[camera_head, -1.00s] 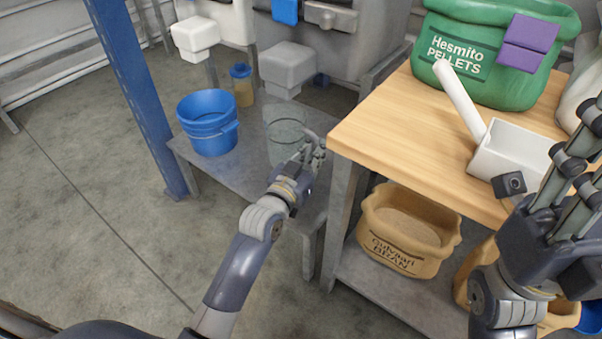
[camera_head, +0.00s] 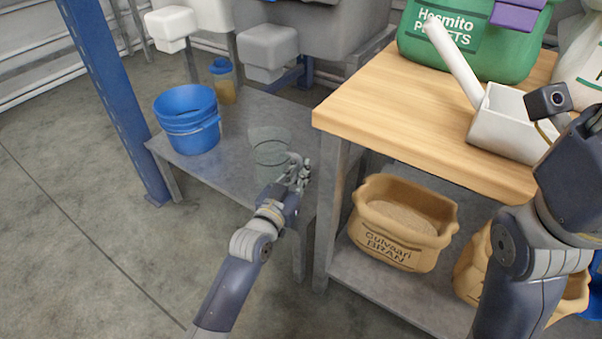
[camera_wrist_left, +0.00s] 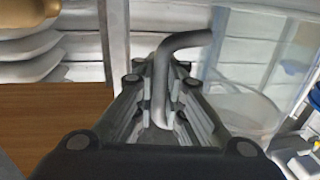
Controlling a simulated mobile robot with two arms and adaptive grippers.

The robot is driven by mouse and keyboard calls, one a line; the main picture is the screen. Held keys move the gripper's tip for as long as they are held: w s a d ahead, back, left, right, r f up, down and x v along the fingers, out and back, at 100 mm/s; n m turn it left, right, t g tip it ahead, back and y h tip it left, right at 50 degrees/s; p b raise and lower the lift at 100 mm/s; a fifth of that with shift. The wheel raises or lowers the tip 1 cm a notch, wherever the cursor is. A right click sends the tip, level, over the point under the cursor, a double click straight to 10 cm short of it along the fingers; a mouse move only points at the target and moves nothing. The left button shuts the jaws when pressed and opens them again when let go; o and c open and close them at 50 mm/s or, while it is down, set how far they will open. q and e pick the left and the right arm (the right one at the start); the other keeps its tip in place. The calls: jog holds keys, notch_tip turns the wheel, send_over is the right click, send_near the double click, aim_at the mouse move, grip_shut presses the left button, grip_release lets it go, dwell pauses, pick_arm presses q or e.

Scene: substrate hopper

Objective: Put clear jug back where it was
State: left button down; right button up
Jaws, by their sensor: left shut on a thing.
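The clear jug (camera_head: 268,147) is see-through and looks upright over the low grey bench. I cannot tell if its base touches the bench. My left gripper (camera_head: 297,172) is at the jug's right side, shut on its handle. In the left wrist view, the grey bent handle (camera_wrist_left: 184,45) lies between the fingers of the left gripper (camera_wrist_left: 163,95), and the clear jug wall (camera_wrist_left: 245,115) shows to the right. My right arm is at the right edge of the head view; its fingers are out of frame.
The grey bench (camera_head: 225,165) also holds a blue bucket (camera_head: 190,122) and a blue-lidded container (camera_head: 224,85). A grey spout (camera_head: 268,60) hangs behind the jug. A wooden-topped table (camera_head: 400,115) with a white scoop (camera_head: 508,122) stands close right. A bran sack (camera_head: 395,245) sits below.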

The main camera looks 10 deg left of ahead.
pick_arm(q)
jog(key=shift+f, duration=0.1)
jog(key=c, duration=1.7)
grip_release()
jog(key=shift+o, duration=0.2)
